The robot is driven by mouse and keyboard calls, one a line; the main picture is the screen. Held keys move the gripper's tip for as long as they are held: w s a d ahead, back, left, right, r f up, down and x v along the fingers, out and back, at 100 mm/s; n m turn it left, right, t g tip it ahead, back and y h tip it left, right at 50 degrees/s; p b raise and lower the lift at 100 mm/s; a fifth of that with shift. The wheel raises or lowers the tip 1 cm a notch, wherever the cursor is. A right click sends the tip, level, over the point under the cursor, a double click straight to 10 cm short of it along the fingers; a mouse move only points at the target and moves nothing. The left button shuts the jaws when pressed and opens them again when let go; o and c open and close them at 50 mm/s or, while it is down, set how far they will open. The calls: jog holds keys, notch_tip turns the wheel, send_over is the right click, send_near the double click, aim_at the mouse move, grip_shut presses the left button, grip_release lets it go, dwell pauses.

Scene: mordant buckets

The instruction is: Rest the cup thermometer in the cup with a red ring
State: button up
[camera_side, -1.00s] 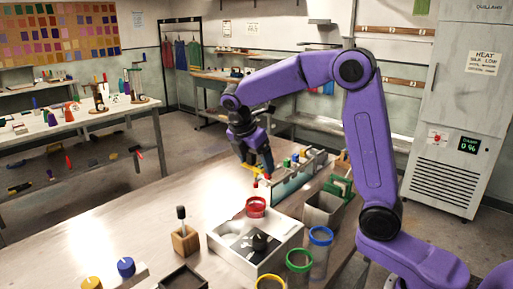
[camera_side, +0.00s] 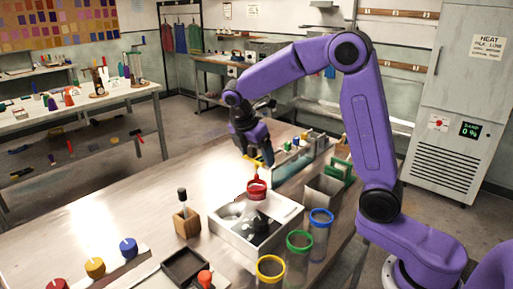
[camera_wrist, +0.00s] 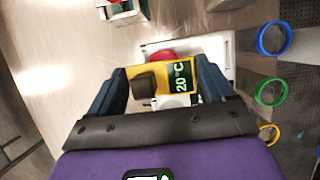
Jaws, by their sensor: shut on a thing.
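My gripper (camera_side: 258,158) is shut on the cup thermometer (camera_side: 254,163), a yellow piece. In the wrist view, the thermometer (camera_wrist: 180,82) sits between the fingers, with a dark knob and a display reading 20 °C. The cup with a red ring (camera_side: 257,190) stands at the back corner of a white tray, just below the thermometer in the side view. In the wrist view its red ring (camera_wrist: 160,54) is partly hidden behind the thermometer. I cannot tell whether the thermometer's lower end is inside the ring.
The white tray (camera_side: 232,241) holds a dark object. Cups with blue (camera_side: 321,217), green (camera_side: 299,240) and yellow (camera_side: 271,267) rings stand to its right. A wooden block (camera_side: 187,223) with an upright tool stands to its left. A grey rack (camera_side: 294,166) is behind.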

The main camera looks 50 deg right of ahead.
jog(key=shift+f, duration=4)
jog(key=o, duration=0.9)
jog(key=v, duration=1.7)
jog(key=shift+a, duration=0.15)
jog(key=shift+r, duration=0.1)
